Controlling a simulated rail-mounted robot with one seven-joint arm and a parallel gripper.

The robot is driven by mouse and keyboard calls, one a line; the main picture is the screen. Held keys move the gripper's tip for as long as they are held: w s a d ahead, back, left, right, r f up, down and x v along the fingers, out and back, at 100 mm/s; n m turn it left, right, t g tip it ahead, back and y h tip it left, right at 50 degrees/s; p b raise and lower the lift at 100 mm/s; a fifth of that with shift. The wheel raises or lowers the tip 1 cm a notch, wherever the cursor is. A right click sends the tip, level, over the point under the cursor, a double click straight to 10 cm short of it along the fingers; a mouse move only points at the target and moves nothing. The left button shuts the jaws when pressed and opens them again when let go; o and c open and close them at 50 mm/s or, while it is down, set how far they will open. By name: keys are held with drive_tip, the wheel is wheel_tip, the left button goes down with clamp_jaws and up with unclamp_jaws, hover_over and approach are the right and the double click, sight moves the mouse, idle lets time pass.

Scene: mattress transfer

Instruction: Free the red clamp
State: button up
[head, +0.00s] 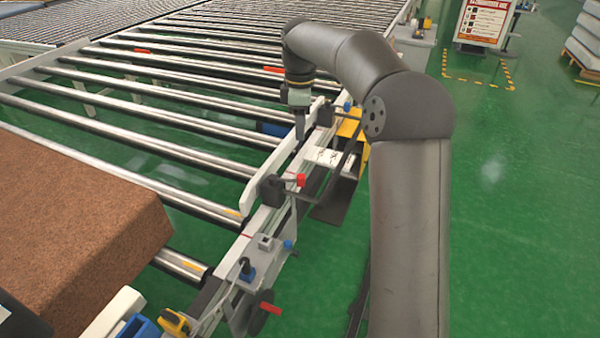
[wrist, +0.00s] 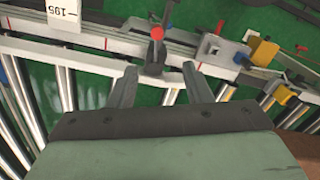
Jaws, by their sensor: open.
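The red clamp, a dark clamp with a red knob (head: 301,180), sits on the side rail near the close end of a white guide bar (head: 262,178). In the wrist view, the red-knobbed clamp (wrist: 156,36) stands upright against the guide bar (wrist: 95,60). My gripper (head: 300,136) points down above the bar, farther along it than the red clamp. In the wrist view, my gripper (wrist: 159,68) is open and empty, with the clamp showing between and just beyond the fingertips. I cannot tell whether they touch.
A second dark clamp with a blue knob (head: 347,106) holds the bar's far end. A brown block (head: 75,220) lies on the rollers at left. Brackets with a red handle (head: 268,308) and a yellow part (head: 174,322) line the near rail.

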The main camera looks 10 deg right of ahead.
approach(301, 176)
wheel_tip(301, 176, down, 10)
drive_tip(key=shift+r, duration=0.25)
idle(0.4)
clamp_jaws()
